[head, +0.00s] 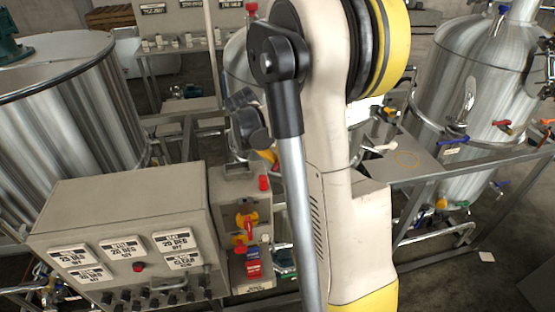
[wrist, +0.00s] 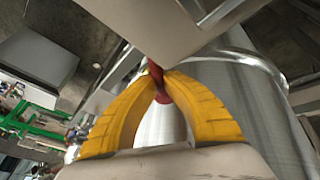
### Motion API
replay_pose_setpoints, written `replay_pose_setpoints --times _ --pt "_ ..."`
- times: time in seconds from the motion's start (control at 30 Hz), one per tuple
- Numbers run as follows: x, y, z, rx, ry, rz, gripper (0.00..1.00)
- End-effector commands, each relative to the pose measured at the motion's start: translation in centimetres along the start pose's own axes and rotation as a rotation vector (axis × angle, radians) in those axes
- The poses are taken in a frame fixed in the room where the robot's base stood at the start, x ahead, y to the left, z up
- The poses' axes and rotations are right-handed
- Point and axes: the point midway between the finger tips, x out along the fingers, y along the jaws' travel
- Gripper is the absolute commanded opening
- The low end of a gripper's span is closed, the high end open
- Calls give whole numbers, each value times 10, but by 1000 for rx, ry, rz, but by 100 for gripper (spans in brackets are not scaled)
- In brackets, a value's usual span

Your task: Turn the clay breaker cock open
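In the wrist view my gripper (wrist: 160,76) has its two yellow fingers brought together at the tips around a dull red, clay-coloured handle (wrist: 158,84). The handle shows as a narrow piece between and just below the fingertips, in front of a steel tank (wrist: 218,95). The fingers appear to touch it from both sides. Its far end and any valve body are hidden.
A control box (head: 125,205) with several labels stands front left, beside a red-and-yellow rotary switch (head: 246,222). Steel tanks stand left (head: 75,110) and right (head: 470,85). Small red (head: 503,125) and blue (head: 453,141) handles show by the right tank, above a grey frame (head: 440,180).

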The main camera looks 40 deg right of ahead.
Motion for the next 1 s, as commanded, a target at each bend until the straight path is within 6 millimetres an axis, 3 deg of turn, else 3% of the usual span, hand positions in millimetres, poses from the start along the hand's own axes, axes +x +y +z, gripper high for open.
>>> replay_pose_setpoints --times 0.27,0.6,0.97,1.0 --pt "2 4 2 -46 6 -19 0" --pt "6 19 1 -347 70 -144 0" --pt "5 19 0 -376 77 -156 0" --pt "5 19 0 -376 77 -156 22"
